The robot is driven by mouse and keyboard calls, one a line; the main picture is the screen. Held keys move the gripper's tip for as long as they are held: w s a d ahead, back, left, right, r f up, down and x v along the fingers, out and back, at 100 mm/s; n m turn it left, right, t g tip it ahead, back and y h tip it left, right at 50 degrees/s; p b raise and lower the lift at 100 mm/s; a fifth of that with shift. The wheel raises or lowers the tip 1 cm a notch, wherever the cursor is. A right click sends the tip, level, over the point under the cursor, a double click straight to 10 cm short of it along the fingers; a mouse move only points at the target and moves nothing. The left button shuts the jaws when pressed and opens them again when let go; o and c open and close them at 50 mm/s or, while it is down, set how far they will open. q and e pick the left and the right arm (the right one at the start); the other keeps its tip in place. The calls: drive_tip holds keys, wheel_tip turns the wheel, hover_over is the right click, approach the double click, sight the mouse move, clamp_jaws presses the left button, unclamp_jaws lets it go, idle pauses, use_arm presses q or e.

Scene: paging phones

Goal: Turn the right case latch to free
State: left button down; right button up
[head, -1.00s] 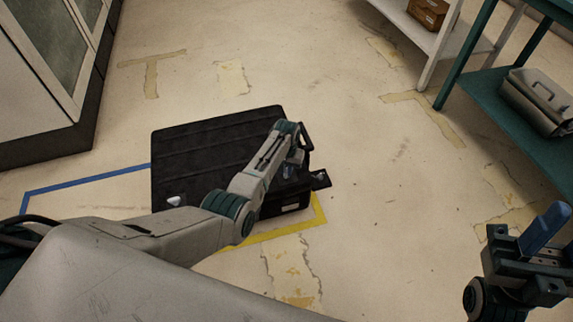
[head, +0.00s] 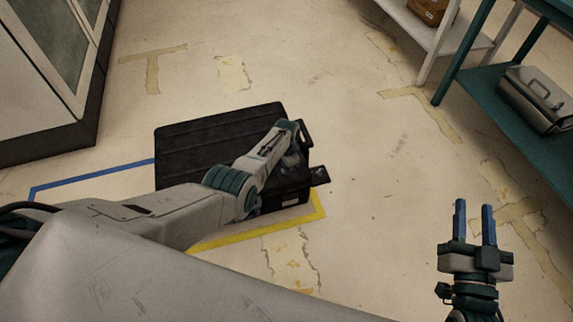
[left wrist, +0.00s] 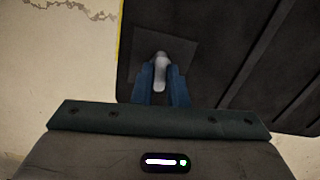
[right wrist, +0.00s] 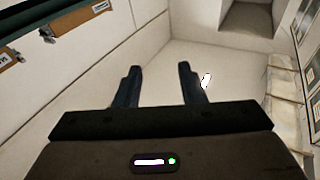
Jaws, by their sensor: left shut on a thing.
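The black case (head: 205,145) lies on the floor in the middle of the head view, with ribs across its lid. My left arm reaches over its right part and hides much of its front. In the left wrist view, the pale grey latch (left wrist: 161,62) sits on a dark square plate on the case (left wrist: 215,40). My left gripper (left wrist: 160,82) is shut on this latch, one blue finger on each side. My right gripper (head: 474,222) is open and empty, held up at the lower right, away from the case. Its two fingers stand apart in the right wrist view (right wrist: 160,85).
Blue tape (head: 95,174) and yellow tape (head: 255,234) mark the floor around the case. A cabinet (head: 45,75) stands at the left. A teal shelf (head: 500,105) holding a metal box (head: 537,98) stands at the right. The floor between case and shelf is clear.

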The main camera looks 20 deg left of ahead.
use_arm(q)
drive_tip(key=shift+m, duration=1)
use_arm(e)
drive_tip(key=shift+s+f+g, duration=0.2)
drive_tip(key=shift+f+g, duration=0.4)
drive_tip(key=shift+f, duration=0.45)
drive_tip(key=shift+a, duration=0.1)
use_arm(q)
drive_tip(key=c, duration=1.4)
unclamp_jaws()
drive_tip(key=shift+c, duration=0.2)
